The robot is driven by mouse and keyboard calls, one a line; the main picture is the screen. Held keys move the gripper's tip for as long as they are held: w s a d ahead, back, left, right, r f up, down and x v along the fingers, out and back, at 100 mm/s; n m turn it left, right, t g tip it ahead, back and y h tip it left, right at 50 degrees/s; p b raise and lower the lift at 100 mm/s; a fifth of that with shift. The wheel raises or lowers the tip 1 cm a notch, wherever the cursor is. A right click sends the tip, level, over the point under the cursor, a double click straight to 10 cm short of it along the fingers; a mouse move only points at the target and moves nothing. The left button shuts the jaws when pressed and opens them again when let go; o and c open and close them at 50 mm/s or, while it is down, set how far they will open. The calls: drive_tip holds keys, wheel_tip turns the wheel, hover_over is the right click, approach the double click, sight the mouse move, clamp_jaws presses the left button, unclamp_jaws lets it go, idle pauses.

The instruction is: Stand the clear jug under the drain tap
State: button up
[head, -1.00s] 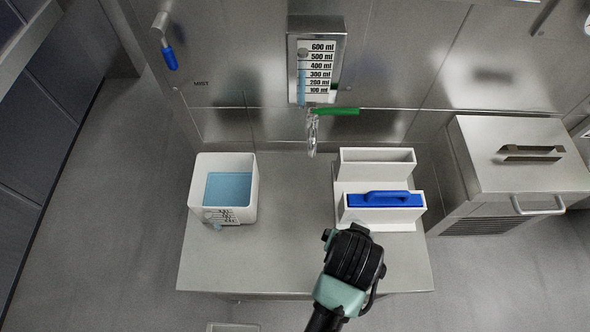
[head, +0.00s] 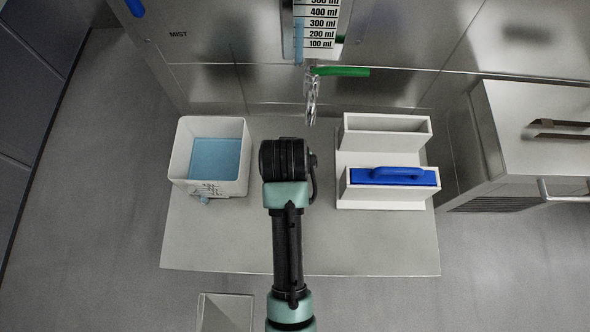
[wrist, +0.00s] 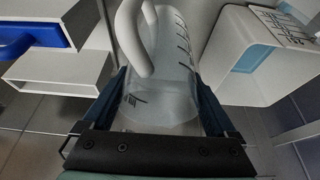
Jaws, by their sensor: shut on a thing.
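In the wrist view, the clear jug (wrist: 168,98) with dark scale marks and a pale, thick handle (wrist: 130,38) sits between my gripper's (wrist: 162,80) two fingers, which are shut on it. I cannot tell whether it is upright. In the head view, my dark wrist (head: 287,160) hides the jug and fingers. It is over the bench, between the white tub and the white holder. A metal tap with a green lever (head: 340,71) hangs on the back wall under a millilitre gauge (head: 318,30). Its spout (head: 312,98) points down, beyond my wrist and slightly right.
A white tub (head: 178,160) of blue liquid stands left, with a small spout (head: 205,199) low at its front. A white two-slot holder (head: 385,133) with a blue-handled block (head: 395,176) stands right. The bench front (head: 220,245) is clear. A metal cabinet (head: 525,115) stands far right.

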drive_tip(key=shift+f, duration=3.6)
drive_tip(key=shift+f, duration=0.15)
drive_tip(key=o, duration=1.1)
